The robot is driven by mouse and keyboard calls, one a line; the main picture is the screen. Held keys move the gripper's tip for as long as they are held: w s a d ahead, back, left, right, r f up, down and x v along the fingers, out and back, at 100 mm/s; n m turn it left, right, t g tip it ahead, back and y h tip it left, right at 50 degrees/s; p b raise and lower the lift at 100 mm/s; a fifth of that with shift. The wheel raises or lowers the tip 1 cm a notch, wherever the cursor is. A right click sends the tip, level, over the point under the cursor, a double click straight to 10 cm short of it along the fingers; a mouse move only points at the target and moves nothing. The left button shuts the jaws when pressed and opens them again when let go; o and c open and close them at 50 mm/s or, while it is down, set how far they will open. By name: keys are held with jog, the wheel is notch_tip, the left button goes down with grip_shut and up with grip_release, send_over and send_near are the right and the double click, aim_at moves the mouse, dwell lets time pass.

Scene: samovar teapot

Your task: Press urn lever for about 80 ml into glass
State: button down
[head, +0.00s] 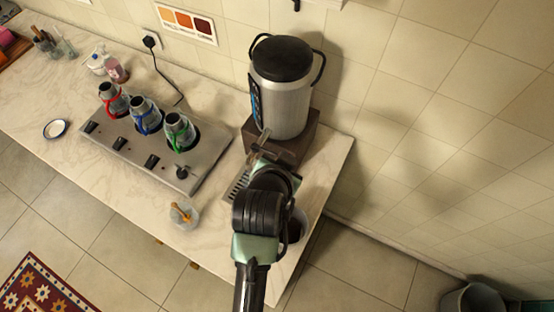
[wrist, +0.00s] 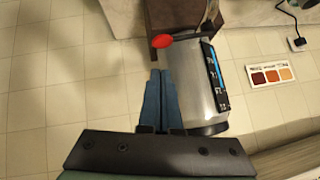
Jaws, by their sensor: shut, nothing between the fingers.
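The urn (head: 285,100) is a silver cylinder with a black lid and side handles, standing on a brown block (head: 302,140) at the counter's right end. In the wrist view the urn (wrist: 202,90) shows its blue-marked strip, and the red lever knob (wrist: 162,41) lies just beyond my fingertips. My gripper (wrist: 160,72) is shut and empty beside the urn's body, with a small apparent gap to the knob. In the head view my gripper (head: 266,160) is in front of the urn's tap. A receiving glass under the tap cannot be made out; my arm covers part of that area.
Three small pots with red (head: 113,100), blue (head: 146,117) and green (head: 180,133) handles sit on a grey burner unit (head: 122,158) at left. A slotted tray (head: 237,186) and a glass bowl with a wooden utensil (head: 184,215) are near my arm. The wall is close behind the urn.

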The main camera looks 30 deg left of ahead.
jog(key=a+b+v, duration=0.1)
jog(key=v, duration=0.5)
jog(key=shift+d+r, duration=0.2)
jog(key=shift+d, duration=0.15)
jog(key=shift+s, duration=0.15)
dwell(0.4)
jog(key=w+d+r+t+b, duration=0.2)
jog(key=w+r+t, duration=0.25)
jog(key=r, duration=0.65)
jog(key=w+d+r+t+b, duration=0.2)
jog(key=w+r+t, duration=0.3)
jog(key=r, duration=0.6)
jog(key=s+d+r+t+b, duration=0.1)
jog(key=s+d+r+t, duration=0.1)
jog(key=r, duration=0.5)
jog(key=s+d+r+n+t+h+b, duration=0.1)
jog(key=s+d+r+t, duration=0.2)
jog(key=r, duration=0.5)
jog(key=s+d+r+t+b, duration=0.1)
jog(key=s+d+r+t, duration=0.2)
jog(key=r, duration=0.5)
jog(key=shift+r+n+t+h, duration=0.15)
jog(key=shift+n+t+h, duration=0.15)
jog(key=shift+t+h, duration=0.15)
jog(key=shift+w, duration=0.1)
